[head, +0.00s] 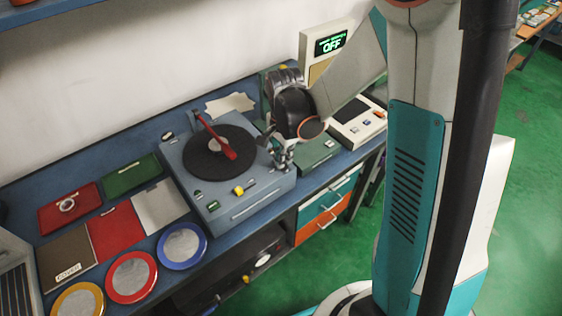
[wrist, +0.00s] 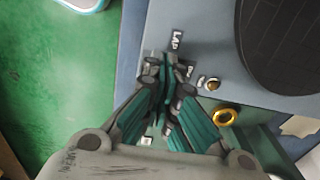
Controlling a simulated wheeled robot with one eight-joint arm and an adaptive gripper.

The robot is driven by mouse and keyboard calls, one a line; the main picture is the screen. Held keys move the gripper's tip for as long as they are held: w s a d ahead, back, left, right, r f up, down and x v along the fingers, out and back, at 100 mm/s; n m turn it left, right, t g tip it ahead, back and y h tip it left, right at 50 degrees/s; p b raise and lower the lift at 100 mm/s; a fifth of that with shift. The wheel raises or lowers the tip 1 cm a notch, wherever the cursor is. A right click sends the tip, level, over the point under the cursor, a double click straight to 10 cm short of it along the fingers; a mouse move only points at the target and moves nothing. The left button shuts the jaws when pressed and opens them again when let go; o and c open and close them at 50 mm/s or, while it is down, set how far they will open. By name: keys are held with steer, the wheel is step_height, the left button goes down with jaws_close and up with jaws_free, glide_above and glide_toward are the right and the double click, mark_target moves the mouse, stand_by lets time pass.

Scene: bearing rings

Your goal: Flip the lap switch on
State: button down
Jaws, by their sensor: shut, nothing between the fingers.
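The grey-blue lapping machine (head: 240,207) stands on the blue bench with a dark round plate (head: 219,152) and a red arm on top. My gripper (head: 281,167) is low at the machine's right side, and its fingers are shut and empty. In the wrist view the closed fingertips (wrist: 160,62) lie just beside the LAP label (wrist: 177,40) on the machine's top. The fingers cover the area by the label, so the lap switch and its position cannot be made out. A small brass-collared switch (wrist: 213,84) shows to the right of the fingers.
A wall display (head: 330,43) reads OFF in green. A brass ring (wrist: 225,117) lies to the right of my fingers. A yellow knob (head: 239,190) is on the machine's front part. A cream control box (head: 357,125) stands right. Coloured mats and round dishes fill the left bench.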

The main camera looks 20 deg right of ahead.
steer(key=shift+r+p, duration=1.85)
steer(key=shift+r, duration=1.15)
steer(key=shift+r, duration=0.25)
steer(key=s+r+n+t+b, duration=0.3)
steer(key=s+r+n+t, duration=0.4)
steer(key=s+r+n, duration=0.6)
steer(key=shift+s+n+b, duration=0.4)
steer(key=shift+s+n, duration=0.3)
steer(key=shift+s, duration=0.3)
steer(key=shift+w, duration=0.1)
